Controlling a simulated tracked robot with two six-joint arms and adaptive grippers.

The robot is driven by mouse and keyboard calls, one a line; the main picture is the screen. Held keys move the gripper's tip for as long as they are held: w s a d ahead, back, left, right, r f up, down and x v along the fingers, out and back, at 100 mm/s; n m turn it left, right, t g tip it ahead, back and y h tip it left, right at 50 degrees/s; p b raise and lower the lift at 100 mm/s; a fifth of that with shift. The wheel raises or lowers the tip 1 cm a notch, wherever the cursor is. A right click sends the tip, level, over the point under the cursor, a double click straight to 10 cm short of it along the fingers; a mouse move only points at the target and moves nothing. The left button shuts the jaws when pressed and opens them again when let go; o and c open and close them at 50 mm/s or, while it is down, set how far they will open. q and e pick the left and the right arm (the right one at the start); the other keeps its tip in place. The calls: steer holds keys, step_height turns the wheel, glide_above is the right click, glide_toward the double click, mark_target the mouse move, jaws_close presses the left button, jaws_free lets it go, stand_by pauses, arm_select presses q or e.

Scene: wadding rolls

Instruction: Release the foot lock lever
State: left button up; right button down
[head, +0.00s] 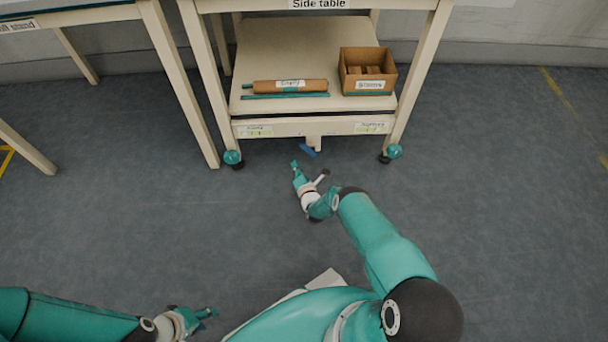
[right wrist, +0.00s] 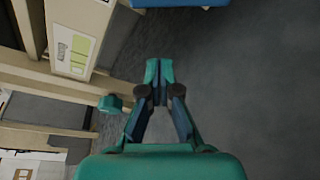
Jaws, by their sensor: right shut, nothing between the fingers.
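The side table (head: 318,125) stands ahead in the head view. A small blue lever (head: 308,150) sticks out low at the middle of its front, beside a pale post under the lower shelf. In the right wrist view a blue piece, likely this lever (right wrist: 180,3), shows at the top edge, cut off. My right gripper (head: 295,164) is shut and empty, low in front of the table, a little nearer and left of the lever. It also shows shut in the right wrist view (right wrist: 158,72), apart from the blue piece. My left gripper (head: 211,314) is at the bottom left; its fingers are too small to judge.
Teal-topped casters stand under the table's front left (head: 232,158) and front right (head: 394,152) legs. A brown roll (head: 265,87) and a cardboard box (head: 380,55) rest on the lower shelf. Another table (head: 160,60) stands left. The floor in front is clear.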

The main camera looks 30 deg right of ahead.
mark_target(308, 147)
steer(key=f+b+x, duration=0.1)
steer(key=b+x, duration=0.3)
steer(key=x, duration=0.1)
arm_select(q)
steer(key=shift+f+p, duration=1.1)
steer(key=shift+p, duration=0.45)
arm_select(e)
steer(key=shift+s+d+r, duration=0.6)
steer(key=shift+d+r, duration=0.05)
steer(key=shift+r, duration=0.2)
steer(key=shift+s+d+r, duration=0.55)
steer(key=shift+d+r, duration=0.15)
steer(key=shift+r, duration=0.15)
